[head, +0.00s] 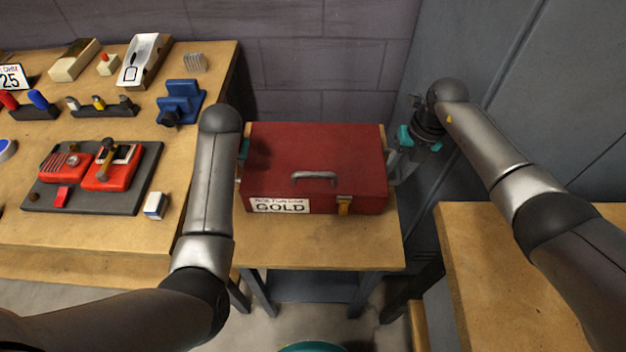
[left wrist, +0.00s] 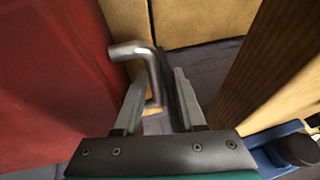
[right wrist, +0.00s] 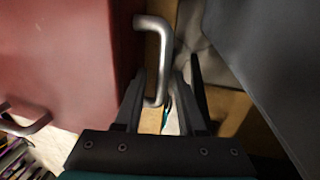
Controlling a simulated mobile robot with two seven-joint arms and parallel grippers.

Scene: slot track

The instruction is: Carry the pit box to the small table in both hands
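The pit box (head: 345,150) is a red case with a top handle, a yellow latch and a "GOLD" label. It rests flat on a small wooden table (head: 330,252). My left gripper is mostly hidden behind its arm in the head view. In the left wrist view its fingers (left wrist: 160,90) are apart, with a metal side handle (left wrist: 135,50) of the box between them. My right gripper (head: 397,163) is at the box's right side. In the right wrist view its fingers (right wrist: 158,88) are apart around the other side handle (right wrist: 152,24).
A workbench (head: 120,220) on the left holds a blue vise (head: 180,102), a dark mat with red cars, and several tools. Another wooden surface (head: 475,260) is at the right. A brick wall stands behind the box and a grey cabinet (head: 490,60) behind my right arm.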

